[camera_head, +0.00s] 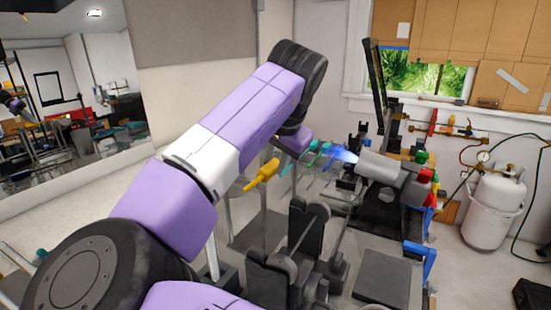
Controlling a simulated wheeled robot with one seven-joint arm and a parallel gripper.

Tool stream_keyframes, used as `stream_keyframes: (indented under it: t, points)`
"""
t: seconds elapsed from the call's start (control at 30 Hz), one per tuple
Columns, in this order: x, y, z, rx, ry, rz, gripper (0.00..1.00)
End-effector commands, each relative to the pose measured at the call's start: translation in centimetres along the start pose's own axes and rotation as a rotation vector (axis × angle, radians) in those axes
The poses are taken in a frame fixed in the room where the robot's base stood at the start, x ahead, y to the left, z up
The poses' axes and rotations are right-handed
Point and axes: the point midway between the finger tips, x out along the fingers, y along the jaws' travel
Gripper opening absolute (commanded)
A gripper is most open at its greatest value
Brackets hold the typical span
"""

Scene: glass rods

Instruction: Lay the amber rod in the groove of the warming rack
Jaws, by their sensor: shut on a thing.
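I cannot make out the amber rod for certain. A yellow-orange tool (262,175) with a slim handle shows below my forearm, beside teal and green ones (322,155). I cannot pick out the warming rack or its groove for certain among the dark fixtures.
A grey torch (380,166) on the bench sends a blue flame (345,155) to the left, close to the coloured tools. Dark stands (307,225) rise at the bench's front. A flat grey plate (383,278) lies right of them. A white gas cylinder (496,195) stands at right.

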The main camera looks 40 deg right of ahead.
Motion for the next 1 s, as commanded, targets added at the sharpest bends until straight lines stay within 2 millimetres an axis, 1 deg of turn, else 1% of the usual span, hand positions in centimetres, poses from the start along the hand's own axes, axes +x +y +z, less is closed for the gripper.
stream_keyframes:
  t: [0.1,0.37,0.4,0.47,0.5,0.83,0.93,1.0]
  points:
    - [0.3,0.2,0.1,0.000,0.001,0.000,0.00]
    - [0.3,0.1,0.1,0.000,0.000,0.000,0.00]
    - [0.3,0.1,0.1,0.000,0.000,0.000,0.31]
    - [0.3,0.1,0.1,0.000,0.000,0.000,0.42]
    - [0.3,0.1,0.1,0.000,0.000,0.000,0.50]
    - [0.2,0.1,0.1,0.000,0.000,0.000,0.50]
    - [-0.5,0.1,0.1,0.000,0.000,-0.001,0.50]
    - [-1.5,0.1,0.1,0.000,0.001,-0.001,0.50]
